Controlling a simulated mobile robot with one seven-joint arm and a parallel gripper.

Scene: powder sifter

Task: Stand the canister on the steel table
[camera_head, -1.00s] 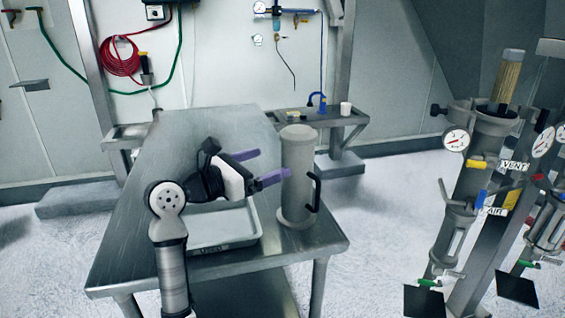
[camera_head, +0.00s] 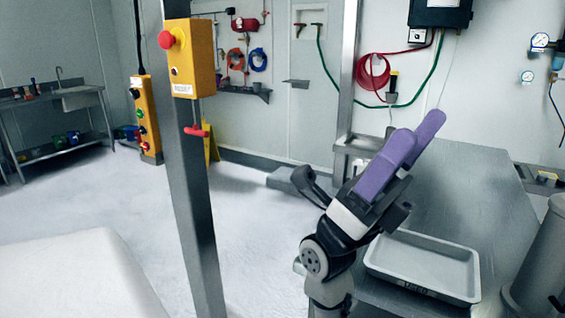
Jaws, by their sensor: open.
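The canister (camera_head: 537,262) is a tall grey cylinder with a dark handle. It stands upright on the steel table (camera_head: 462,180), cut off by the right edge of the view. My gripper (camera_head: 423,138) has two purple fingers pointing up and to the right. It is open and empty, above the left side of the table and well to the left of the canister, not touching it. Part of the canister's base is outside the frame.
A shallow grey tray (camera_head: 470,290) lies on the table between my gripper and the canister. A steel post (camera_head: 188,215) with a yellow control box (camera_head: 181,60) stands to the left. A pale surface (camera_head: 75,280) is at the lower left. Open floor lies behind it.

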